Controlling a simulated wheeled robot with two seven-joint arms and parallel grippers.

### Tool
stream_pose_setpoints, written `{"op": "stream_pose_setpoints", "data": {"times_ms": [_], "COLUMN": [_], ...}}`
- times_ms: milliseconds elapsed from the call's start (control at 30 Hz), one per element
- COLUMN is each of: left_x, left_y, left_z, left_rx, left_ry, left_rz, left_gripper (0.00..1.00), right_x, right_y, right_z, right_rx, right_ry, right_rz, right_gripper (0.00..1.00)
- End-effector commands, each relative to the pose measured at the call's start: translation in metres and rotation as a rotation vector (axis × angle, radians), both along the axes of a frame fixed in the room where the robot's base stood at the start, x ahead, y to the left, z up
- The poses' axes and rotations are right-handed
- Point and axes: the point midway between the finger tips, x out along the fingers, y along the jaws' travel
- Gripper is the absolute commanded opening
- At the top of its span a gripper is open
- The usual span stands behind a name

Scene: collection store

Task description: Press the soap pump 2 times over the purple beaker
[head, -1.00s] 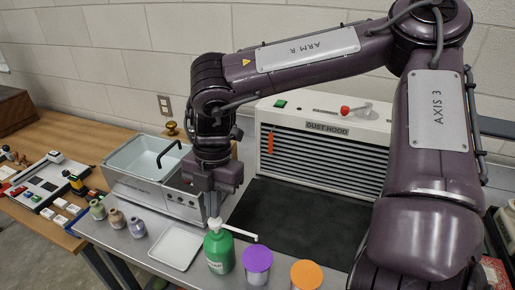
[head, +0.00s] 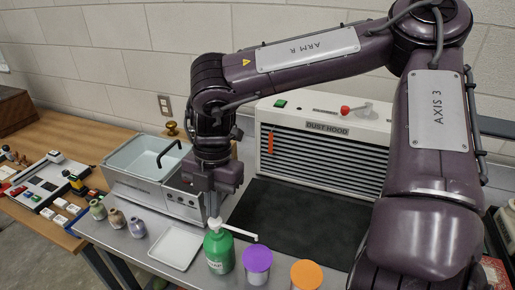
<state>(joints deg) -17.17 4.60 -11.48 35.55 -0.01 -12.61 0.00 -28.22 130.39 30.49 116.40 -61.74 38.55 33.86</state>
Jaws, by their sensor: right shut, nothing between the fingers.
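The green soap bottle (head: 220,254) stands upright on the grey bench, with a white pump head (head: 217,225) whose spout points right. The purple beaker (head: 257,262), a pale cup with a purple top, stands just right of the bottle, and the spout end is above it. My right gripper (head: 214,212) points down, shut and empty, directly over the pump head. Its tips look to be at or just above the pump top; I cannot tell whether they touch. My left gripper is not in view.
An orange-topped beaker (head: 306,276) stands right of the purple one. A white tray (head: 176,247) and several small jars (head: 116,218) lie to the left. Behind are a metal basin unit (head: 150,170), a black mat (head: 290,222) and the dust hood (head: 325,150).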

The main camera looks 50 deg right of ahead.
Motion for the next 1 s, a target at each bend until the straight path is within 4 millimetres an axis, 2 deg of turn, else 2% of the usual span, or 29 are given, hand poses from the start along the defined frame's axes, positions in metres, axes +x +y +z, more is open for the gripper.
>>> {"op": "stream_pose_setpoints", "data": {"times_ms": [833,1000], "left_x": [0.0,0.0], "left_y": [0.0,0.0], "left_z": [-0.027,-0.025], "left_rx": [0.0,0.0], "left_ry": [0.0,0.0], "left_rz": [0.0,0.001], "left_gripper": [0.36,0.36], "right_x": [-0.001,-0.001], "right_y": [0.0,0.0], "right_z": [-0.031,-0.029], "right_rx": [-0.001,0.0], "right_ry": [0.002,0.003], "right_rz": [0.0,0.001], "right_gripper": [0.0,0.0]}}
